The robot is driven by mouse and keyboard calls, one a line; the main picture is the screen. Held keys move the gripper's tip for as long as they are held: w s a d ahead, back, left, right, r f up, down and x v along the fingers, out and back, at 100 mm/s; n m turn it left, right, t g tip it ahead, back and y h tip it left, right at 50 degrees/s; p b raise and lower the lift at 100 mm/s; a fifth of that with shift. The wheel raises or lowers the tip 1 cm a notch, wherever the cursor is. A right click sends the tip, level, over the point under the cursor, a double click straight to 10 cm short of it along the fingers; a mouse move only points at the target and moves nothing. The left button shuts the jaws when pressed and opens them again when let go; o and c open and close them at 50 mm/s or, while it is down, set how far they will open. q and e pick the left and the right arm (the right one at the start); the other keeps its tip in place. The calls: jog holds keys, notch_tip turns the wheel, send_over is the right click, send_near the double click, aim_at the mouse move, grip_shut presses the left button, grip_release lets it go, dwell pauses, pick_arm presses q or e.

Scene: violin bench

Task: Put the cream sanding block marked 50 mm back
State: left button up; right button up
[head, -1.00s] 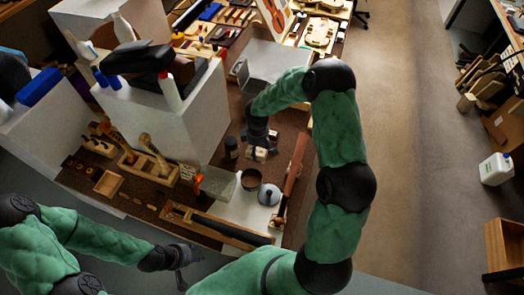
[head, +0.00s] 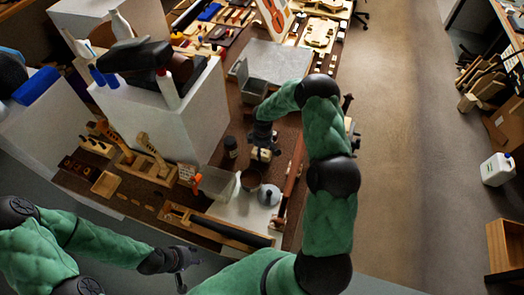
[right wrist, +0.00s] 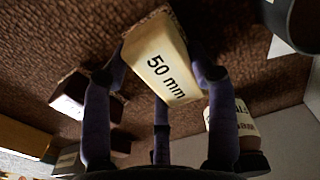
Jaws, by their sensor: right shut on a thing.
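The cream sanding block (right wrist: 158,62), printed "50 mm", is held tilted between the fingers of my right gripper (right wrist: 160,85) in the right wrist view. The brown bench top shows behind it. In the head view, my right gripper (head: 263,151) is over the bench, just behind the small pot, and the block shows only as a small pale patch at its fingertips. My left gripper (head: 181,272) hangs at the front left, away from the block; its fingers are too small to read.
A dark bottle (head: 231,147) stands left of my right gripper. A pot (head: 250,180), a lidded grey dish (head: 269,196) and a clear bin (head: 217,184) are in front. A tall white box (head: 165,120) stands left. A grey plate (head: 275,60) lies behind.

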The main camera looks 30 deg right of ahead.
aim_at(262, 150)
jog(key=o, duration=1.1)
jog(key=shift+f, duration=0.15)
jog(key=shift+r, duration=0.6)
notch_tip(262, 150, up, 11)
jog(key=p, duration=0.2)
jog(key=shift+r, duration=0.1)
